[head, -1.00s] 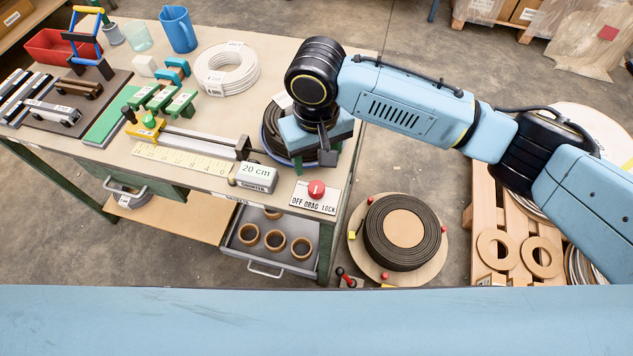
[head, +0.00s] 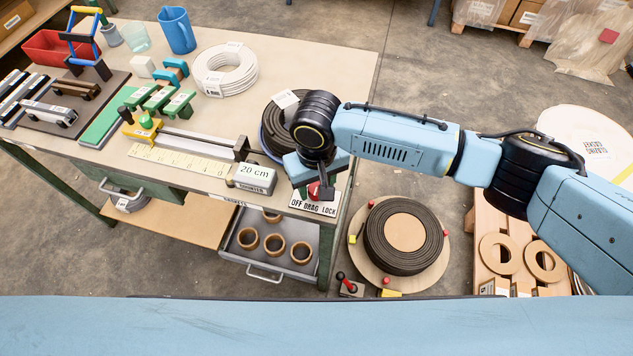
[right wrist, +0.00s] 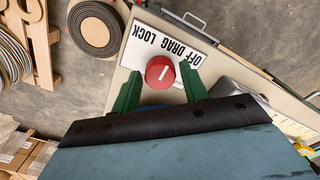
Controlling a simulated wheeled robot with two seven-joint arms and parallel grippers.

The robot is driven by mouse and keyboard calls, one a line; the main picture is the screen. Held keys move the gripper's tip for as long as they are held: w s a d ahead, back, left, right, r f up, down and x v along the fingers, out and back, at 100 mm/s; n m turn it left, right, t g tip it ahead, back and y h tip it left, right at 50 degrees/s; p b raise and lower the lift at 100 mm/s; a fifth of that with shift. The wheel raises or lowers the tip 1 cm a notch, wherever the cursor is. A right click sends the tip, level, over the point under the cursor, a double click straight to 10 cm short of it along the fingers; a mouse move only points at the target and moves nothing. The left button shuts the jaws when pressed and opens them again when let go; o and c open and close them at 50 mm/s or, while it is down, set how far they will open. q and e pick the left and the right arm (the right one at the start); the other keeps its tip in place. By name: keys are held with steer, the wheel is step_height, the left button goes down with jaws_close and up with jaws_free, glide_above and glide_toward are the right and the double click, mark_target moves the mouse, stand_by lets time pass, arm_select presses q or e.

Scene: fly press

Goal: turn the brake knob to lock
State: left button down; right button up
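The red brake knob (head: 313,191) sits on a white plate (head: 318,208) lettered OFF, DRAG and LOCK, at the front right corner of the bench. In the right wrist view the knob (right wrist: 160,72) is round with a white pointer line, seemingly towards DRAG. My right gripper (head: 314,186) is just over the knob. In the right wrist view its green fingers (right wrist: 161,86) are open, one on each side of the knob, with gaps visible. In the head view the gripper partly hides the knob. My left gripper is not in view.
A reel of dark strip (head: 403,236) sits on a round board right of the bench. A white coil (head: 225,70) lies further back.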

steer(key=c, duration=0.7)
steer(key=shift+o, duration=0.2)
steer(key=n+p, duration=0.2)
steer(key=p, duration=0.1)
steer(key=shift+r, duration=0.2)
steer(key=n+p, duration=0.3)
steer(key=shift+n, duration=0.4)
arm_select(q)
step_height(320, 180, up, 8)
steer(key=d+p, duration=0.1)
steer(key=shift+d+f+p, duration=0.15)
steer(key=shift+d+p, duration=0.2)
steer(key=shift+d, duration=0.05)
arm_select(e)
steer(key=shift+f+n, duration=0.15)
steer(key=shift+n, duration=1.35)
steer(key=o, duration=1)
steer(key=shift+c, duration=0.2)
